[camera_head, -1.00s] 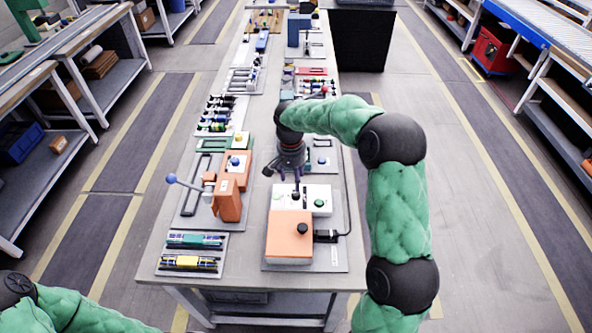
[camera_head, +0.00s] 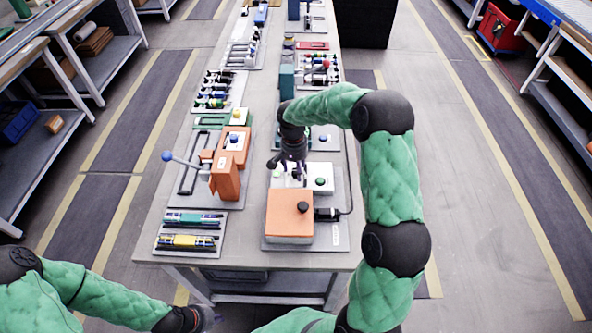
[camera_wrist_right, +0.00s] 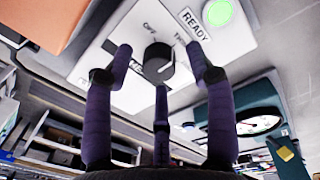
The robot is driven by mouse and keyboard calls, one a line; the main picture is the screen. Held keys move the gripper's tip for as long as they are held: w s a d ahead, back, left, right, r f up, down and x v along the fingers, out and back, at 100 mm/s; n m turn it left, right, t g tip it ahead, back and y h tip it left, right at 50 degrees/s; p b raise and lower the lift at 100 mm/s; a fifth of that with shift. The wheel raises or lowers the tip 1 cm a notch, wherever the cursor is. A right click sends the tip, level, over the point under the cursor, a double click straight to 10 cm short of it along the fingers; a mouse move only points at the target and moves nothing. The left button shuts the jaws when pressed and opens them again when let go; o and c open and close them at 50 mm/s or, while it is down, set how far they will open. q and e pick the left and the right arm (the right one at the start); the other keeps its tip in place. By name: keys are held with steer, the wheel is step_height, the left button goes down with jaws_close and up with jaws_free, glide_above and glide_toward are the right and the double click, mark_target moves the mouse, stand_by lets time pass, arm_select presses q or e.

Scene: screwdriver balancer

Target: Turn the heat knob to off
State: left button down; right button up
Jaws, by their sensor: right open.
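The heat knob (camera_wrist_right: 158,58) is a dark round knob on a white panel (camera_wrist_right: 105,65), with "OFF" and a partly hidden label printed beside it. A pale mark shows on its lower right side; its exact setting is hard to read. In the right wrist view my right gripper (camera_wrist_right: 160,62) is open, its dark fingers spread around the knob without visibly gripping it. In the head view my right gripper (camera_head: 287,166) is over the white box (camera_head: 318,172) and largely hides the knob. My left gripper (camera_head: 208,318) is at the bottom edge, partly out of view.
A green light (camera_head: 320,181) marked "READY" sits beside the knob. The orange block (camera_head: 289,222) with a black knob stands in front. An orange lever device (camera_head: 225,178) stands to the left, and pen-like tools (camera_head: 190,241) lie at the front left.

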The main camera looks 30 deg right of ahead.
steer(key=shift+f, duration=0.3)
jaws_close()
